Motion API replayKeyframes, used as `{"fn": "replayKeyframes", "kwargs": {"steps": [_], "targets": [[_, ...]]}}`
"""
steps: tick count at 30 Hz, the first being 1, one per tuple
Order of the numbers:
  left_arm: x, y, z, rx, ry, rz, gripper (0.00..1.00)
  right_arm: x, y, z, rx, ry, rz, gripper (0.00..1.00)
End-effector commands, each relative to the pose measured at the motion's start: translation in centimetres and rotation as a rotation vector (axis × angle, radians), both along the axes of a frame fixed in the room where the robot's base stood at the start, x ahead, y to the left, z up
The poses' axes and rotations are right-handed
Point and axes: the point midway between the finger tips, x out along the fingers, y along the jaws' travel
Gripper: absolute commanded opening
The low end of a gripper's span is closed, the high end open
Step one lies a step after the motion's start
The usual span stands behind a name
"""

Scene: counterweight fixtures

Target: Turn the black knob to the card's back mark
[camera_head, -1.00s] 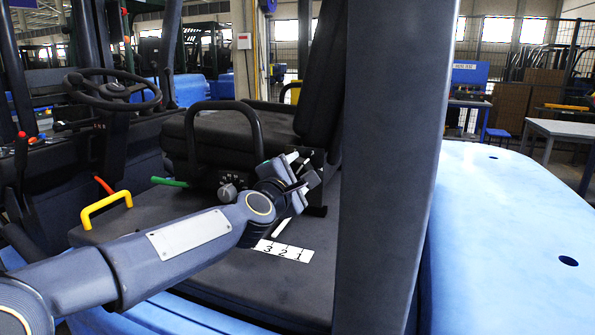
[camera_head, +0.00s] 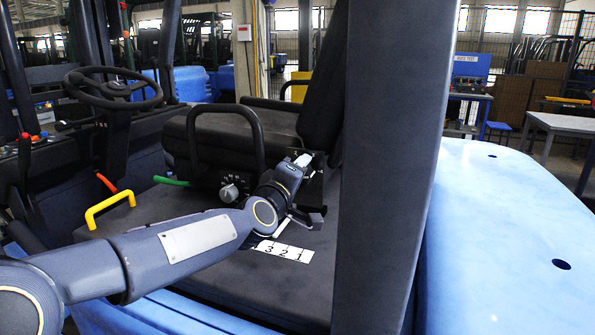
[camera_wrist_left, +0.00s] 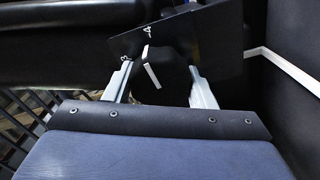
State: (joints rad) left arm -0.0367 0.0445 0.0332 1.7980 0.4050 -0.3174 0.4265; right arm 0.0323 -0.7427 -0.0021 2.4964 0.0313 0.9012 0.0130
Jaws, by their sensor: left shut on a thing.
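The black knob (camera_wrist_left: 172,74) shows in the left wrist view, with a white line on its face. In the head view my left gripper (camera_head: 302,186) is at the dark box beside the seat and hides the knob. A white card (camera_head: 284,251) with 3, 2 and 1 lies on the dark deck below. My right gripper is not in view.
A grey dial (camera_head: 229,193) sits left of my wrist. A black hoop armrest (camera_head: 225,108) stands above it. A yellow handle (camera_head: 108,207) and a green lever (camera_head: 170,181) are further left. A thick dark post (camera_head: 390,170) rises close on the right.

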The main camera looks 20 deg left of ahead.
Motion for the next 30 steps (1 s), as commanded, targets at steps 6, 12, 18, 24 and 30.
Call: {"fn": "replayKeyframes", "kwargs": {"steps": [6,12,18,24,30], "targets": [[0.00,-0.06,-0.30,0.091,0.014,-0.002,0.28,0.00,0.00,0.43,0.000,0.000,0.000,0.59],[0.00,-0.06,-0.36,0.129,0.016,-0.003,0.28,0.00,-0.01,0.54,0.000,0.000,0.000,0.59],[0.01,-0.06,-0.41,0.137,0.017,-0.003,0.28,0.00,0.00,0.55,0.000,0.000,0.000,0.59],[0.01,-0.06,-0.42,0.138,0.018,-0.002,0.28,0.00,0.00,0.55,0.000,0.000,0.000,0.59],[0.01,-0.04,-0.31,0.136,0.015,-0.002,0.71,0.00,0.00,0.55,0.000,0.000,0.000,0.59]]}}
